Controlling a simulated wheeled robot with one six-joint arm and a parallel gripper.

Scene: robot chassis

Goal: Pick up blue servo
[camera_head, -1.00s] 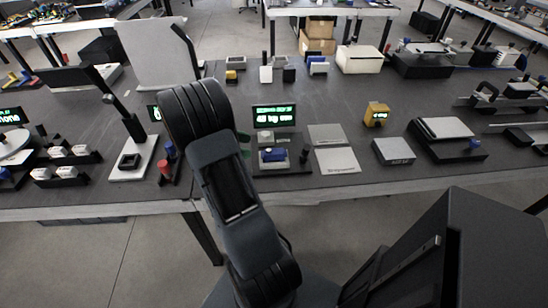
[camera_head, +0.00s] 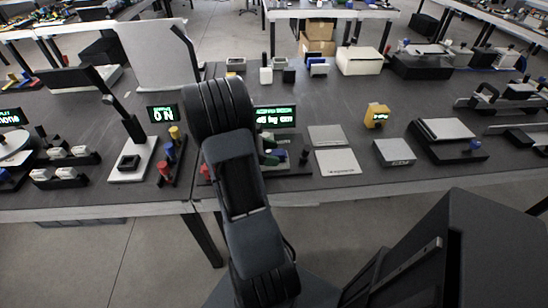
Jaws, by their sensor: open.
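The blue servo (camera_head: 281,153) lies on a small fixture on the bench, just below a lit green display (camera_head: 275,117). My arm covers much of it, and only a small blue part shows. My gripper (camera_head: 269,150) shows only as small green finger parts beside the arm's right edge, at the servo. The fingers are open. Whether they touch the servo or sit around it is hidden.
Flat grey plates (camera_head: 337,161) lie right of the servo, with a yellow device (camera_head: 376,114) and a grey box scale (camera_head: 394,152) farther right. A red-and-blue part rack (camera_head: 170,160) stands left. The bench front edge is close below.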

